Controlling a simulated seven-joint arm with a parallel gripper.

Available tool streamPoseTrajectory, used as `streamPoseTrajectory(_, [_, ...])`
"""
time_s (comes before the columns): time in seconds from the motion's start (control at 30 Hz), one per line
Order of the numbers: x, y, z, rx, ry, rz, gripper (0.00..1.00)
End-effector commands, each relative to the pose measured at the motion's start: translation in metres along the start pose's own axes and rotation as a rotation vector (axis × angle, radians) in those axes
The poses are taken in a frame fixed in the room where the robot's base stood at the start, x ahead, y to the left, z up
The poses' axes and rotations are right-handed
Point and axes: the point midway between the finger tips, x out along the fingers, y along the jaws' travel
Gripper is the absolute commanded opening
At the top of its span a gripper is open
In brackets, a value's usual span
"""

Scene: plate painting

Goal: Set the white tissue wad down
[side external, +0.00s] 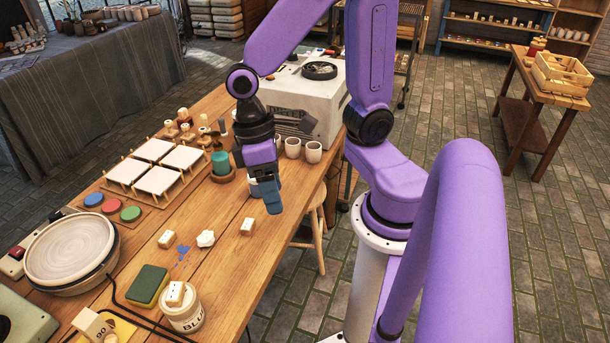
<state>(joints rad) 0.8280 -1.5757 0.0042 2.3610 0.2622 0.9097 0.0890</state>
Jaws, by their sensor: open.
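The white tissue wad (206,239) lies on the wooden table, crumpled, just right of a small blue paint spill (183,253). My gripper (270,196) is above the table near its right edge, up and to the right of the wad. It is apart from the wad and its fingers point down. It is open, and nothing shows between its fingers.
Small pale blocks (247,226) lie on both sides of the wad. A green sponge (148,286) and a paint jar (184,309) stand in front. White tiles (155,181), a teal cup (220,164) and a round wheel (70,248) are around. White cups (313,152) stand behind my gripper.

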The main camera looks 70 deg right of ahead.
Motion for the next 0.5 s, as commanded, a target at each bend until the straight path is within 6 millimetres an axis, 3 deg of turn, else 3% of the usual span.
streamPoseTrajectory(0.03, [-0.004, -0.005, 0.013, -0.111, 0.025, 0.035, 0.63])
streamPoseTrajectory(0.2, [-0.011, -0.009, 0.044, -0.409, 0.088, 0.136, 0.63])
streamPoseTrajectory(0.5, [-0.015, -0.009, 0.063, -0.618, 0.137, 0.206, 0.63])
